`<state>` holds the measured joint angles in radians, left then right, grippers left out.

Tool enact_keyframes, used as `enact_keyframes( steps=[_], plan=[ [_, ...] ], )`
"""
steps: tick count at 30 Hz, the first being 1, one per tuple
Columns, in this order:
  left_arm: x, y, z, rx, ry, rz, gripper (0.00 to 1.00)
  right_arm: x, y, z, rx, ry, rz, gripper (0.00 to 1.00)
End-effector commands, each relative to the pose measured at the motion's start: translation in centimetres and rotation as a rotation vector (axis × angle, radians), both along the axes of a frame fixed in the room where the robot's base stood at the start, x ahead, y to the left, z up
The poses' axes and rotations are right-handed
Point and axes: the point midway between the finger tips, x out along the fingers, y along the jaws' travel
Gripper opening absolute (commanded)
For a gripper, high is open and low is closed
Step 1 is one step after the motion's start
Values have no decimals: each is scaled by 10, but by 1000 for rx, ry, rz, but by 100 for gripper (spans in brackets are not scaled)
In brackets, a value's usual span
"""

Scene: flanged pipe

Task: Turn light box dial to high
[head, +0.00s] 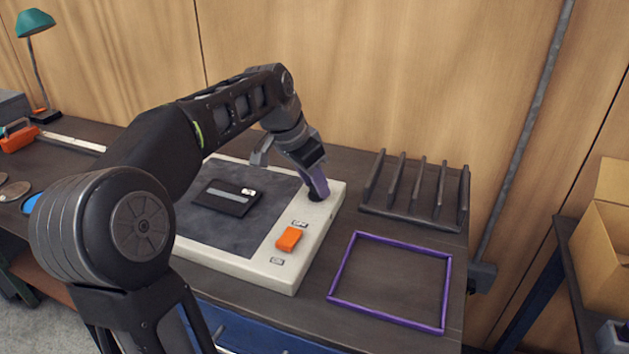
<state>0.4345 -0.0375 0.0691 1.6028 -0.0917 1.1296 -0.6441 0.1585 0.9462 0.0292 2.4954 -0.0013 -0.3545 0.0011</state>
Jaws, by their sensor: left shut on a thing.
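The light box (278,271) is a cream slab with a dark grey top panel, lying on the dark workbench in the head view. A black dial (316,196) sits near the back right corner of its right-hand strip, partly hidden by my fingers. My left gripper (316,188) reaches down from above and is shut on the dial. The dial's setting cannot be read. An orange switch (289,238) sits nearer the front of the same strip, between small labels. My right gripper is not in view.
A dark flat card-like object (227,197) lies on the box's panel. A slotted dark rack (412,214) stands at the back right. A purple square frame (335,286) lies in front of it. A teal lamp (35,22) stands far left; cardboard boxes (606,232) stand right.

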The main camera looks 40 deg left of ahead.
Motion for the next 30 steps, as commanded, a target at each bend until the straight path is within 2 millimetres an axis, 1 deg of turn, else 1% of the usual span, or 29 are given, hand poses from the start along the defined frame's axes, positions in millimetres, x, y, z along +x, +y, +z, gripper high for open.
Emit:
enact_keyframes(
  steps=[1,2,9,17,20,25,30],
  plan=[
    [0,0,0,2,0,-1,0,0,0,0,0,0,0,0],
    [0,0,0,2,0,-1,36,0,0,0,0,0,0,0],
    [0,0,0,1,0,-1,56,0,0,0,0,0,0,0],
    [0,0,1,1,0,0,56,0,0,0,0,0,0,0],
    [-2,0,4,1,0,0,56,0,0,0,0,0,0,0],
    [-9,2,23,2,-3,1,56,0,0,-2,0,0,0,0],
    [-20,5,50,3,-3,0,56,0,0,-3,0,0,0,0]
  ],
)
